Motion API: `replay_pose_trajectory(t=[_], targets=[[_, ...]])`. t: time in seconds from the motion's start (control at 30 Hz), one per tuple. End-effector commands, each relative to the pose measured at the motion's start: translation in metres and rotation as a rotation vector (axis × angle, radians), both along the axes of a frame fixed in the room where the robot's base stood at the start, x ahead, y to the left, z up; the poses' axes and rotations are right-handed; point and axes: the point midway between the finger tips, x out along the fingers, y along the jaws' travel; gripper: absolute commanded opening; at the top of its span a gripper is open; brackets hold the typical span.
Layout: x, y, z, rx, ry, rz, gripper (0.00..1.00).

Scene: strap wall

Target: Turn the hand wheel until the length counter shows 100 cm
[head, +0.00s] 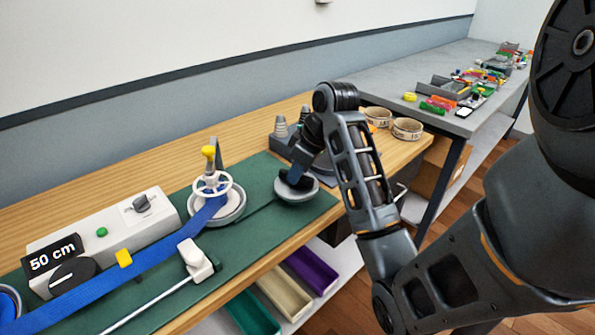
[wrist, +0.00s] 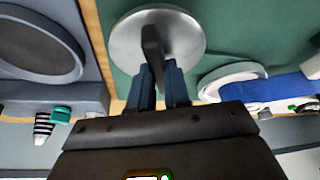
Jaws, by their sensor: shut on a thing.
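The length counter (head: 52,254) is a black display reading "50 cm" at the left of a pale box on the green mat. A white spoked wheel (head: 228,182) with a yellow knob (head: 208,151) stands over a round base, where the blue strap (head: 150,258) ends. To its right is a low round metal disc (head: 298,196) with a dark upright bar; the disc also shows in the wrist view (wrist: 125,38). My gripper (wrist: 160,78) is shut on that dark bar (wrist: 151,42). In the head view, my gripper partly hides the bar.
The pale box carries a dark dial (head: 72,275), a green button (head: 102,231) and a grey knob (head: 141,203). A white clamp-like piece with a rod (head: 196,258) lies in front of the strap. Tape rolls (head: 407,128) stand right of my arm. Coloured bins (head: 285,295) sit below the bench.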

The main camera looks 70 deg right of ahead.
Motion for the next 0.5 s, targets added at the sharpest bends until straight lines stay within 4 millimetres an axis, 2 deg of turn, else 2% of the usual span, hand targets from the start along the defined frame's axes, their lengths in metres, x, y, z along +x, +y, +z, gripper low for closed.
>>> replay_pose_trajectory(t=[0.27,0.5], targets=[[-0.0003,0.0010,-0.0005,0.003,0.003,-0.019,0.00],[0.0001,0.0027,0.0014,0.006,0.005,-0.125,0.00]])
